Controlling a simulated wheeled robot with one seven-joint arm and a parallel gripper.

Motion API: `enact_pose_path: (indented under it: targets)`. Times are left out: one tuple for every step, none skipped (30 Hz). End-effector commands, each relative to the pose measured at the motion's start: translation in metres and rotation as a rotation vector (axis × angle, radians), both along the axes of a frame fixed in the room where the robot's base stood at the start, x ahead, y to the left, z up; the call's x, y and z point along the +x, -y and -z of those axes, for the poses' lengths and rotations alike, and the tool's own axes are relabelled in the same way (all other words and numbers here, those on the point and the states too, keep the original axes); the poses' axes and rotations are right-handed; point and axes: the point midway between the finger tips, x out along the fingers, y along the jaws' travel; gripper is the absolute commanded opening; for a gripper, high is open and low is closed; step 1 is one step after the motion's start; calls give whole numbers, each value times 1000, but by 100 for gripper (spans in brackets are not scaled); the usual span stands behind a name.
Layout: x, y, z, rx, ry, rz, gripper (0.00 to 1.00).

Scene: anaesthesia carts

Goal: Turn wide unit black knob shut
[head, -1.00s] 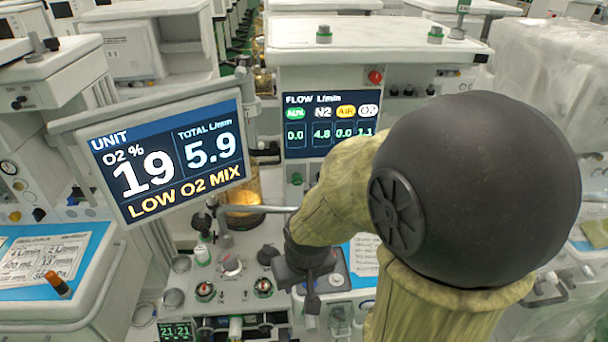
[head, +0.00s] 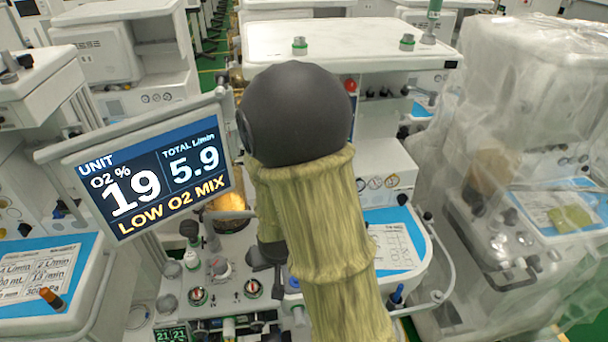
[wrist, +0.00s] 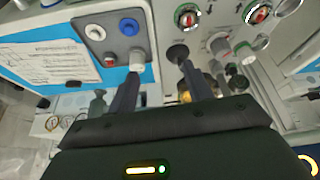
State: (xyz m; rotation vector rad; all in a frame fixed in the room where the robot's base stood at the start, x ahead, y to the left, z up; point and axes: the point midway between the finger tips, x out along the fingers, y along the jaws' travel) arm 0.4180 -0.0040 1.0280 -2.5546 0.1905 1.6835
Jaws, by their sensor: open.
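In the wrist view, a round black knob (wrist: 178,52) is on the white panel, just beyond the tip of the right finger. My gripper (wrist: 158,75) is open, with its two dark fingers pointing at the panel and nothing seen between them. The left fingertip is close to a white knob (wrist: 137,58) on a grey plate. In the head view my arm covers most of my gripper, and I cannot clearly tell the black knob from dark gripper parts there. The unit's screen (head: 150,178) reads O2 19 %, total 5.9 L/min, LOW O2 MIX.
Red-centred knobs (head: 197,295) sit on the panel left of my arm. A blue mat with a paper (head: 395,245) is at right. A plastic-covered cart (head: 510,130) stands further right.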

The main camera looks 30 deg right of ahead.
Motion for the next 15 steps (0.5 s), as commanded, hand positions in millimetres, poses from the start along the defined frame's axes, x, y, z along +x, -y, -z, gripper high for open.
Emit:
enact_pose_path:
  targets:
    - [5,3,-5,-22,13,17,51]
    - [9,6,-4,-37,29,27,51]
    - [13,10,-3,-59,51,41,51]
    - [17,13,-2,-77,68,50,51]
    - [20,16,-2,-96,85,59,51]
    - [23,22,-1,-125,108,68,51]
    - [26,26,-1,-147,126,75,51]
    - [28,30,-2,-172,145,81,51]
    - [31,36,-3,-206,170,85,51]
    - [32,40,-4,-232,190,87,51]
    - [34,44,-5,-260,210,87,51]
    - [36,50,-8,-298,237,86,51]
    - [37,55,-11,-327,259,82,51]
    - [38,59,-14,-358,279,78,51]
    - [39,64,-18,-400,308,68,51]
